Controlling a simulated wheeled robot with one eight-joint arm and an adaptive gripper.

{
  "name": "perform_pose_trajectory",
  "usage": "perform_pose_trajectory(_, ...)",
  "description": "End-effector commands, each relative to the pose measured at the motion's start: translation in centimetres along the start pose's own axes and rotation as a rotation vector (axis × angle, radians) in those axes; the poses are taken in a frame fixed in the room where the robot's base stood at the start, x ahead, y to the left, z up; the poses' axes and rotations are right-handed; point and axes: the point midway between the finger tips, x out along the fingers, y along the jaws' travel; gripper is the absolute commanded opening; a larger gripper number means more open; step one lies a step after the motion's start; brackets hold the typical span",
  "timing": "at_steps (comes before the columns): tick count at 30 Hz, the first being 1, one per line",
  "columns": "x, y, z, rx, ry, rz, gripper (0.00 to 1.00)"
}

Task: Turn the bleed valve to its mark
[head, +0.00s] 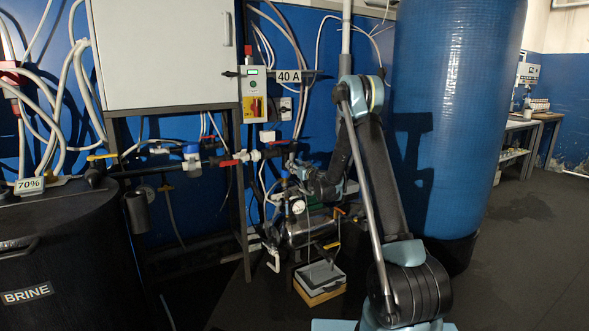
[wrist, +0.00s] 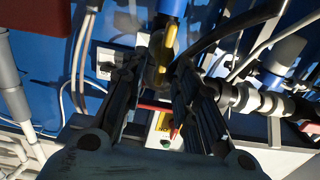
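My gripper (head: 300,168) is among the pipes and small valves left of my arm's elbow in the head view. In the wrist view my gripper (wrist: 160,62) has its two dark fingers spread apart. A yellow lever (wrist: 168,42) on a blue fitting lies just beyond and between the fingertips. It may be the bleed valve's handle; I cannot tell for sure. No contact with it is clear. I cannot make out a mark. In the head view my arm's end hides part of the pipework.
A pressure gauge (head: 298,207) and a dark cylinder (head: 310,230) are below. A black brine tank (head: 60,260) stands left, a tall blue tank (head: 455,110) right. Floor is open at right.

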Motion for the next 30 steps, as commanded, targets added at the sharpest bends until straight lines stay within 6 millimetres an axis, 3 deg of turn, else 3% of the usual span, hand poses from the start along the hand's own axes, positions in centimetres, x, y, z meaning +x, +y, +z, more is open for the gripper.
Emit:
perform_pose_trajectory(5,1.07,0.02,0.01,0.000,0.000,0.000,0.28)
perform_pose_trajectory(14,1.20,0.03,0.00,0.000,0.000,0.001,0.28)
perform_pose_trajectory(18,1.19,0.03,0.00,0.000,0.000,0.001,0.00)
perform_pose_trajectory(30,1.17,0.16,0.00,0.024,0.000,0.002,0.00)
